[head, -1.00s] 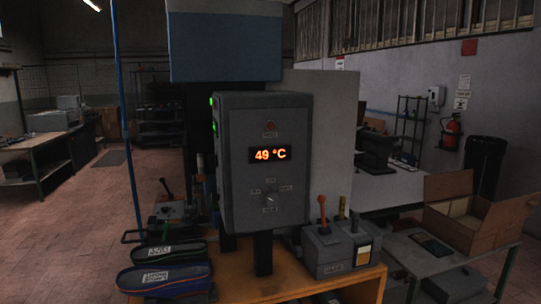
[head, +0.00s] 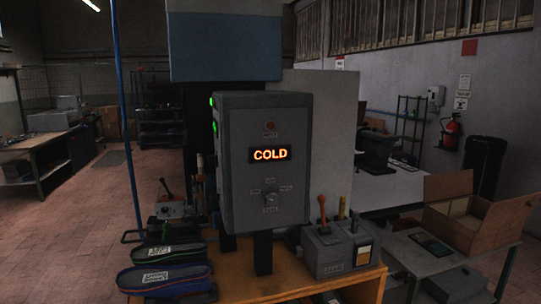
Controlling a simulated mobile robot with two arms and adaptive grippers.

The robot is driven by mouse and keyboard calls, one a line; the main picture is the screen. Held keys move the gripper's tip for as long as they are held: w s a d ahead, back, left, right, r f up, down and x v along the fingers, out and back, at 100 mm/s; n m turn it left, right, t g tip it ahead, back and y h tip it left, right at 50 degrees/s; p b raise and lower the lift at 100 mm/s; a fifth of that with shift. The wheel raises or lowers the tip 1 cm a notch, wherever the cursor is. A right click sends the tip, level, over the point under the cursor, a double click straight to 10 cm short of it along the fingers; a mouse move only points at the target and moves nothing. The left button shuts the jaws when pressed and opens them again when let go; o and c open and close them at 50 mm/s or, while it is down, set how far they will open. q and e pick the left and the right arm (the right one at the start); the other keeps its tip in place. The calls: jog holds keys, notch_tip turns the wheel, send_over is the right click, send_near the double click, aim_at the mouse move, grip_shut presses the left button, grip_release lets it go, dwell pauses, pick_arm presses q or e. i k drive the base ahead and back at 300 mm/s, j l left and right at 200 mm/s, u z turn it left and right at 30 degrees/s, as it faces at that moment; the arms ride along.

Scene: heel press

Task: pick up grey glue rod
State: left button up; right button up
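A grey glue box (head: 330,258) stands on the right part of the orange-topped bench (head: 262,282). Several upright rods stick out of its top. One has an orange handle (head: 322,209) and one is yellowish (head: 342,207). A darker, greyish rod (head: 354,220) stands at the right of them; it is small and dim, and I cannot tell its exact shade. Neither of my grippers shows in the head view.
A grey control box (head: 267,162) with a lit display reading COLD stands in the middle. Two labelled shoe-like pieces, one green-edged (head: 165,252) and one blue-edged (head: 165,278), lie at the left. An open cardboard box (head: 462,212) sits on a side table at the right.

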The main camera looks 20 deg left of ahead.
aim_at(356, 215)
jog(key=i+l+u, duration=0.15)
jog(key=i+l, duration=0.2)
jog(key=i+j, duration=0.2)
jog(key=i, duration=0.35)
jog(key=i+j, duration=0.15)
jog(key=i, duration=0.35)
jog(key=i+j, duration=0.2)
jog(key=i, duration=0.35)
